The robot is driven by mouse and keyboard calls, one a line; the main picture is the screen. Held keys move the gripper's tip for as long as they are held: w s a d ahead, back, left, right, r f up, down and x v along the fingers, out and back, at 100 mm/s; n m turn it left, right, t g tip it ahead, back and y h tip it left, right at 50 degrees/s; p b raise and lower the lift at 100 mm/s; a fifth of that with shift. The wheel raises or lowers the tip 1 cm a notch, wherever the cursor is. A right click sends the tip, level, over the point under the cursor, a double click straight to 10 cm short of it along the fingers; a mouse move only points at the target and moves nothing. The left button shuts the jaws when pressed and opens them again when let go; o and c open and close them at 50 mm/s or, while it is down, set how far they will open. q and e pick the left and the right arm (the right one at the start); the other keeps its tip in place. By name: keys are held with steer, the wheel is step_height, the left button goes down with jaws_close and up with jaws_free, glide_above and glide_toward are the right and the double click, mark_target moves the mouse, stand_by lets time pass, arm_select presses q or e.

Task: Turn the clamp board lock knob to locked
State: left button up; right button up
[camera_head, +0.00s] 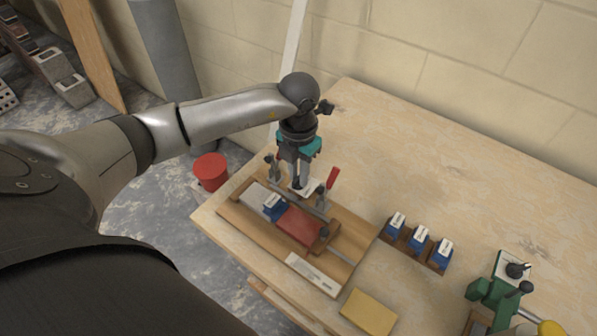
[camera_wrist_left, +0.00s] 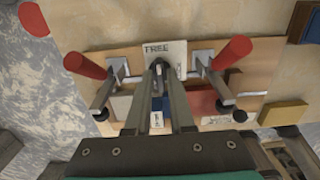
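The wooden clamp board (camera_head: 238,222) lies near the bench's front left edge. My left gripper (camera_head: 299,184) points down at its far side. In the left wrist view, my fingertips (camera_wrist_left: 158,70) are close together around the small dark lock knob (camera_wrist_left: 158,64), one finger on each side, with a narrow gap between them. The fingers hide most of the knob, so its exact angle is hard to see. The knob is on a white plate (camera_wrist_left: 177,50) whose readable word looks like FREE. My right gripper is in neither view.
Red-handled clamps (camera_wrist_left: 231,52) (camera_wrist_left: 86,66) flank the knob. A red slab (camera_head: 297,224) and a blue block (camera_head: 274,207) lie on the board. Several blue blocks (camera_head: 420,240), a yellow pad (camera_head: 368,311) and a green fixture (camera_head: 492,290) stand to the right. The bench's back is clear.

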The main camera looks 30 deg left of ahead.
arm_select(q)
jaws_close()
steer(key=shift+m, duration=0.3)
steer(key=m+b, duration=0.1)
steer(key=m, duration=0.2)
steer(key=shift+a+b, duration=0.1)
steer(key=shift+b, duration=0.3)
steer(key=m+b, duration=0.2)
steer(key=m, duration=0.2)
steer(key=shift+f, duration=0.1)
steer(key=m+b, duration=0.3)
steer(key=m, duration=0.2)
steer(key=shift+m, duration=0.4)
steer(key=m+b, duration=0.2)
steer(key=m, duration=0.2)
steer(key=shift+m, duration=0.3)
